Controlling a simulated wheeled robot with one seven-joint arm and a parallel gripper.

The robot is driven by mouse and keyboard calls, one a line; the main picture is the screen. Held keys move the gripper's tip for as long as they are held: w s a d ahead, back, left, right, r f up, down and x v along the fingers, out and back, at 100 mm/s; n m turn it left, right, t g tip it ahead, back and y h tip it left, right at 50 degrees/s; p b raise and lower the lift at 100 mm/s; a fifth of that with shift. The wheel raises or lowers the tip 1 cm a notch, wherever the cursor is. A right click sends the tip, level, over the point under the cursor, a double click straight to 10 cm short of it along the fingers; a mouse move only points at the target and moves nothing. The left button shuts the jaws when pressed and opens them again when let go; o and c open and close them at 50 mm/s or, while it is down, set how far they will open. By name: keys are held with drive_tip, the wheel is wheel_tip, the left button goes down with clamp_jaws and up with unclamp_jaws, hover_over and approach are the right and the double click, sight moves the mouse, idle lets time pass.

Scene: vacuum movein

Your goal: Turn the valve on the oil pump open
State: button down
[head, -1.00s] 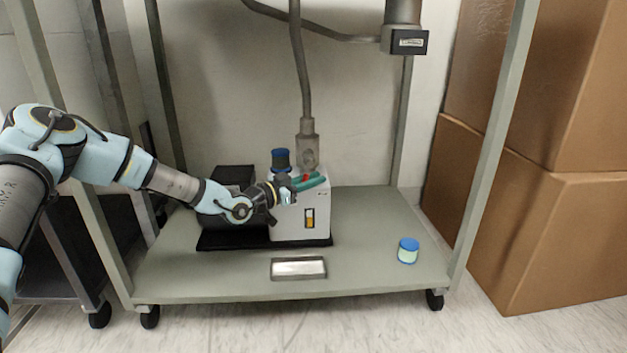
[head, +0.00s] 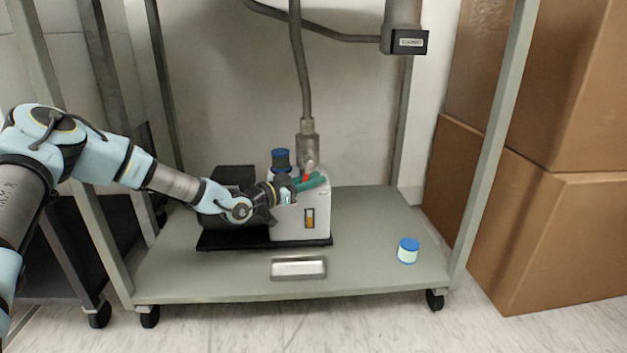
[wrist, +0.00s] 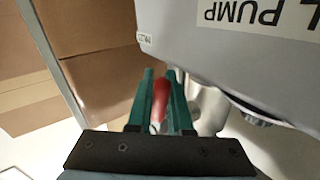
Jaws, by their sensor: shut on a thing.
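The oil pump (head: 290,225) is a white box with a black motor part on its left, standing on the lower shelf. A metal pipe fitting (head: 307,145) rises from its top. My gripper (head: 318,181) reaches in from the left over the pump's top. In the wrist view the green fingers (wrist: 165,78) are closed around the red handle (wrist: 160,102), beside the silver valve body (wrist: 206,106). The fingers hide part of the handle.
A blue-lidded jar (head: 408,251) stands on the shelf (head: 370,270) at the right. A metal tray (head: 299,268) lies before the pump. Frame posts (head: 488,140) flank the shelf. Cardboard boxes (head: 560,240) stand at the right. A hose (head: 300,70) runs down to the fitting.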

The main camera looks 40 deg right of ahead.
drive_tip(key=n+h+b, duration=0.1)
drive_tip(key=s+d+h+b, duration=0.1)
drive_tip(key=shift+r+n+h, duration=0.25)
drive_tip(key=shift+n+h, duration=0.05)
drive_tip(key=shift+n, duration=0.1)
drive_tip(key=c, duration=0.8)
unclamp_jaws()
drive_tip(key=shift+c, duration=0.2)
